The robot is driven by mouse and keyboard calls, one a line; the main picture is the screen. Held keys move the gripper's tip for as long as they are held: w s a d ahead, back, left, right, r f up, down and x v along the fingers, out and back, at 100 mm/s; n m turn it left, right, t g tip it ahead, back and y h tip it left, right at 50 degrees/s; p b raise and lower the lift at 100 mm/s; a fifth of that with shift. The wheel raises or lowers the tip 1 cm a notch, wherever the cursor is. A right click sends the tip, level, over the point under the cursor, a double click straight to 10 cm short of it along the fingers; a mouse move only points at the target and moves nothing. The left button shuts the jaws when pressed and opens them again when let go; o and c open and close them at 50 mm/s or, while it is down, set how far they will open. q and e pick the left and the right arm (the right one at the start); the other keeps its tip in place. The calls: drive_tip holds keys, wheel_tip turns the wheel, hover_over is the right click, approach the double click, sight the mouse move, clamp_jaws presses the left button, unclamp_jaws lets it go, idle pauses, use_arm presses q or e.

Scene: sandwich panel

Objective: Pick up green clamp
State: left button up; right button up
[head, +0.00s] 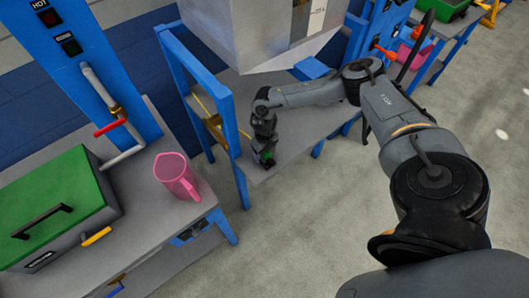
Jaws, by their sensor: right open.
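A small green object (267,157), which looks like the green clamp, is at the near end of a grey table (292,151) with a blue frame. My right gripper (265,158) is over that end of the table, pointing down, right at the green object. The gripper is open. Its dark fingers partly hide the green object, and I cannot tell whether they touch it or surround it. My left gripper is not in view.
A large grey hopper (250,35) hangs over the table, between blue posts (222,115). At left, a bench holds a pink pitcher (176,176) and a box with a green lid (55,205). A red-handled pipe (112,127) stands behind. Open floor (300,235) lies in front.

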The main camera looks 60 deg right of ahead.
drive_tip(key=c, duration=1.2)
drive_tip(key=shift+r, duration=0.1)
drive_tip(key=shift+r, duration=0.8)
wheel_tip(320, 180, up, 3)
drive_tip(key=shift+f+p, duration=0.2)
drive_tip(key=shift+p, duration=0.2)
drive_tip(key=s+d+r, duration=0.4)
drive_tip(key=s+d, duration=0.1)
drive_tip(key=s+d+r, duration=0.2)
drive_tip(key=s+d, duration=0.1)
drive_tip(key=shift+s+r, duration=0.15)
drive_tip(key=shift+r, duration=0.2)
